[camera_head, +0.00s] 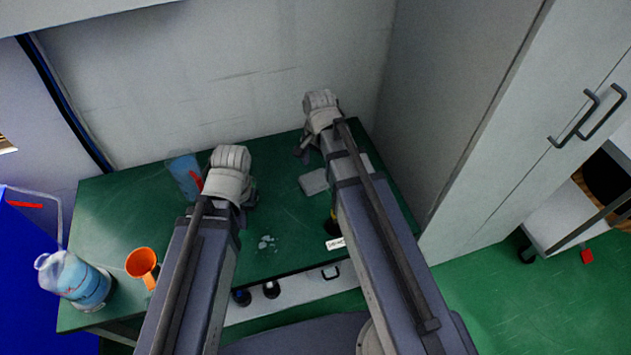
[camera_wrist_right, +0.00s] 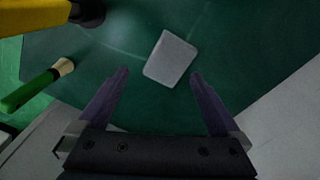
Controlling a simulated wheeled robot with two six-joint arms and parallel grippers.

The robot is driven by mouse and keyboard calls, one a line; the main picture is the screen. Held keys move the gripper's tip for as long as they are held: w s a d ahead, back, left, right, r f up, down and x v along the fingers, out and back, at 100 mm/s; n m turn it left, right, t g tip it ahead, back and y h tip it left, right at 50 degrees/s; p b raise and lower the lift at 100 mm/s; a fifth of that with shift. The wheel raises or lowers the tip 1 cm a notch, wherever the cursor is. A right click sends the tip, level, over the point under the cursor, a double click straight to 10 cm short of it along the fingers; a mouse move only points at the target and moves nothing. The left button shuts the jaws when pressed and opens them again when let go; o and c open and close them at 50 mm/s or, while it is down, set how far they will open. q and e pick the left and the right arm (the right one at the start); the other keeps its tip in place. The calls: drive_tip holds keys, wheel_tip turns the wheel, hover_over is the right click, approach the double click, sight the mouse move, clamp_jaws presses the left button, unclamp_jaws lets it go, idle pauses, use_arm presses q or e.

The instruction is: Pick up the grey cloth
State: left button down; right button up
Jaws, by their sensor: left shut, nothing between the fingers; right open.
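The grey cloth (camera_head: 314,182) is a small, flat, light grey rectangle on the green table, beside my right forearm in the head view. In the right wrist view the cloth (camera_wrist_right: 171,59) lies ahead of my right gripper (camera_wrist_right: 160,73), between the lines of its two spread fingers. The right gripper is open and empty; I cannot tell its exact height above the cloth. My left gripper (camera_head: 250,194) is over the left-middle of the table, shut and empty, mostly hidden by its wrist, apart from the cloth.
The green table (camera_head: 125,215) carries a clear bluish container (camera_head: 184,175), an orange cup (camera_head: 142,264), a bottle with blue liquid (camera_head: 75,282) and pale fragments (camera_head: 267,242). A green-handled brush (camera_wrist_right: 36,86) and a yellow object (camera_wrist_right: 33,14) lie left of the cloth. Walls stand behind and right.

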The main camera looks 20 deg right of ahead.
sight(248, 243)
drive_tip(key=w+m, duration=0.1)
drive_tip(key=m, duration=0.1)
drive_tip(key=w+m, duration=0.1)
drive_tip(key=m, duration=0.1)
drive_tip(key=shift+w+a+m, duration=0.1)
drive_tip(key=shift+w+m, duration=0.2)
drive_tip(key=shift+m, duration=0.1)
use_arm(q)
wheel_tip(248, 243, down, 8)
drive_tip(key=b, duration=0.8)
use_arm(e)
wheel_tip(248, 243, down, 8)
drive_tip(key=shift+s+r, duration=0.1)
drive_tip(key=shift+s, duration=0.05)
use_arm(q)
drive_tip(key=shift+r, duration=0.1)
use_arm(e)
drive_tip(key=c, duration=1.1)
use_arm(q)
drive_tip(key=shift+r, duration=0.1)
use_arm(e)
drive_tip(key=shift+o, duration=0.2)
drive_tip(key=shift+r, duration=0.15)
